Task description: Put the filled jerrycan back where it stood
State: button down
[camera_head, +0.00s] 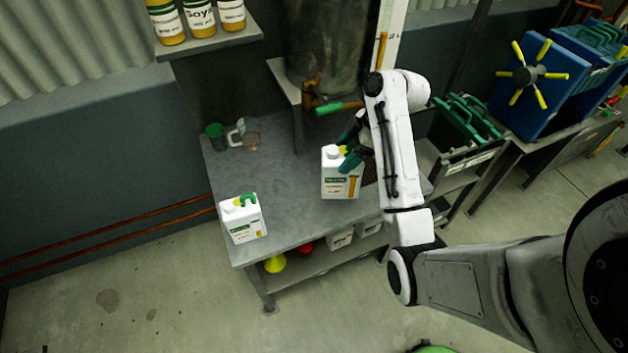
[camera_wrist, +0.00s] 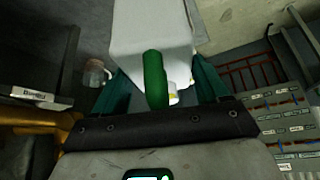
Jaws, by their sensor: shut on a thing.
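A white jerrycan (camera_head: 340,178) with a green-and-yellow label stands upright at the right part of the grey table (camera_head: 282,180). My gripper (camera_head: 352,146) is shut on it from above and behind, at its top. In the wrist view the jerrycan's white body (camera_wrist: 150,28) and green handle (camera_wrist: 155,80) lie between my two dark green fingers (camera_wrist: 160,88). I cannot tell whether its base touches the table. A second white jerrycan (camera_head: 243,220) with a green handle stands at the table's front left corner. The fill level of either is not visible.
A tank (camera_head: 330,45) with a green-levered tap (camera_head: 338,107) is behind the held jerrycan. A green cup (camera_head: 216,136) and clear jug (camera_head: 245,134) stand at the back left. The table between the jerrycans is clear. A bottle shelf (camera_head: 215,40) hangs above.

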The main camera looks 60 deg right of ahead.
jog(key=shift+w+a+f+b, duration=0.2)
jog(key=shift+w+a, duration=0.1)
jog(key=shift+w, duration=0.15)
jog(key=shift+w+a+f+b, duration=0.15)
jog(key=shift+w+a, duration=0.1)
jog(key=shift+w, duration=0.15)
jog(key=w+a+f+b, duration=0.2)
jog(key=w+a+f, duration=0.4)
jog(key=w+f, duration=0.3)
jog(key=shift+s+d+x, duration=0.2)
jog(key=shift+s+x, duration=0.05)
jog(key=shift+x, duration=1.25)
jog(key=shift+f+b, duration=0.3)
jog(key=shift+b, duration=0.05)
grip_release()
jog(key=shift+s+f, duration=0.1)
